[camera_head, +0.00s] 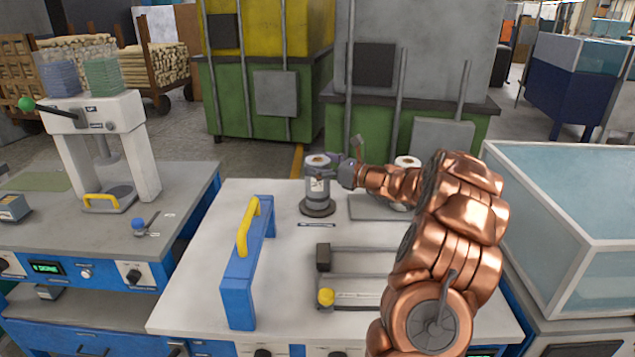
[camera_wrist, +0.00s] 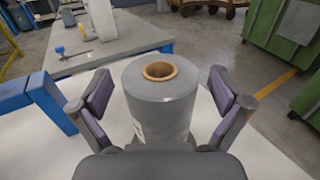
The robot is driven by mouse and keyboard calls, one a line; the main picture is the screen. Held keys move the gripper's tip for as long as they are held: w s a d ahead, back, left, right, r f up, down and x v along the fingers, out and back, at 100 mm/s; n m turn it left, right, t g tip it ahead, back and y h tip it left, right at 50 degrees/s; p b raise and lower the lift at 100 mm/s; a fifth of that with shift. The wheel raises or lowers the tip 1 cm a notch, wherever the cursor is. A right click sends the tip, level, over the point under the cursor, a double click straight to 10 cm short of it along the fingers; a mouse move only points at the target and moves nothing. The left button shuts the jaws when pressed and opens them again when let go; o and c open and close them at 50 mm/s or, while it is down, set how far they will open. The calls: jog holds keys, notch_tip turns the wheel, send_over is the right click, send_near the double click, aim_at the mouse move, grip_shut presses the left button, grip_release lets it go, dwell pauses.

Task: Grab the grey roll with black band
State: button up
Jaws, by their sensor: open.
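A grey roll (camera_head: 317,185) stands upright on a dark round base (camera_head: 318,208) at the back of the white-topped bench. Dark marks show on its side, but I cannot clearly make out a black band. In the wrist view the grey roll (camera_wrist: 160,105) has a brown core at its top. My gripper (camera_head: 336,164) is open at the roll's upper right in the head view. In the wrist view my gripper's fingers (camera_wrist: 160,88) stand on either side of the roll, with gaps showing. The roll's lower part is hidden there by my gripper.
A second pale roll (camera_head: 407,162) stands to the right, partly hidden by my arm. A blue frame with a yellow handle (camera_head: 249,228) stands left on the bench. A low rail fixture with a yellow knob (camera_head: 326,297) lies in front. A glass-sided box (camera_head: 570,220) is at right.

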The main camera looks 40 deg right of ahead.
jog(key=shift+w, duration=0.3)
jog(key=shift+a, duration=0.1)
jog(key=c, duration=1.8)
jog(key=shift+o, duration=0.2)
